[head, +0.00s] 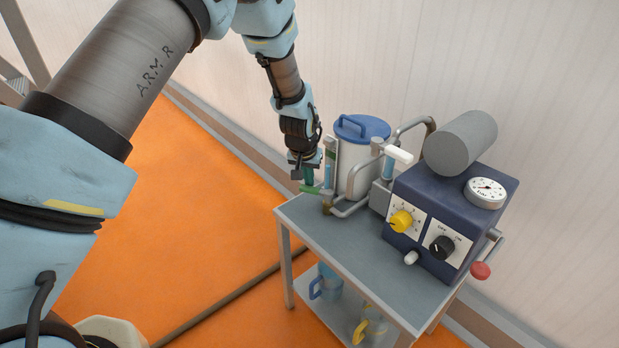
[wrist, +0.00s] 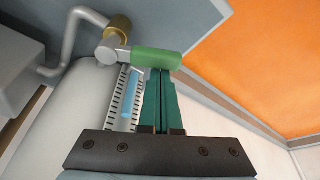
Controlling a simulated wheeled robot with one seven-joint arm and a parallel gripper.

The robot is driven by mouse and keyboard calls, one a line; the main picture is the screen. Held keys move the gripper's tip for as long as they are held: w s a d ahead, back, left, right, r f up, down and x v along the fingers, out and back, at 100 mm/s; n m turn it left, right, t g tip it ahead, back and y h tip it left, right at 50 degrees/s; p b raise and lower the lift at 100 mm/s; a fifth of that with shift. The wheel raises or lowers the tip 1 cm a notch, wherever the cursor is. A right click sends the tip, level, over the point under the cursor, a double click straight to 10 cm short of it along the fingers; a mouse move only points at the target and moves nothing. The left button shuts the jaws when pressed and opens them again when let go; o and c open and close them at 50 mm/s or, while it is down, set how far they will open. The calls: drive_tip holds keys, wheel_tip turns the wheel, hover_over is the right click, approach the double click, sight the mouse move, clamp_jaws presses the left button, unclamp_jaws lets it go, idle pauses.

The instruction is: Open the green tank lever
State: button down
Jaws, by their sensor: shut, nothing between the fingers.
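The green tank lever (head: 312,189) sticks out at the lower left of the white tank (head: 357,165), near the table's left corner. In the wrist view the lever (wrist: 157,63) is a green cylinder on a grey pivot beside a brass fitting (wrist: 119,26). My gripper (head: 309,181) is above the lever in the head view. In the wrist view its green fingers (wrist: 161,76) are together, with their tips right at the lever's near side. Nothing is between them. I cannot tell whether they touch the lever.
A level gauge with blue fluid (wrist: 131,95) stands close beside the fingers. The blue machine box (head: 440,225) with knobs, a dial (head: 485,192) and a grey cylinder (head: 460,143) is to the right. Mugs stand on the lower shelf (head: 345,305). The orange floor (head: 200,230) left of the table is largely clear.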

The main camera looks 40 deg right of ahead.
drive_tip(key=n, duration=0.1)
drive_tip(key=s+a+n, duration=0.1)
drive_tip(key=n, duration=0.1)
drive_tip(key=a+n+t+y+p, duration=0.1)
drive_tip(key=shift+s+a+n, duration=0.15)
drive_tip(key=shift+s+n, duration=0.1)
drive_tip(key=shift+n, duration=0.05)
drive_tip(key=n, duration=0.1)
drive_tip(key=s+a+n+y+p, duration=0.1)
drive_tip(key=n, duration=0.1)
drive_tip(key=s+n+p, duration=0.1)
drive_tip(key=shift+a+t+y, duration=0.25)
drive_tip(key=shift+t+y, duration=0.05)
drive_tip(key=shift+s+a+p, duration=0.25)
drive_tip(key=shift+s+p, duration=0.2)
drive_tip(key=shift+s, duration=0.3)
wheel_tip(320, 180, up, 10)
drive_tip(key=shift+b, duration=0.3)
idle(0.4)
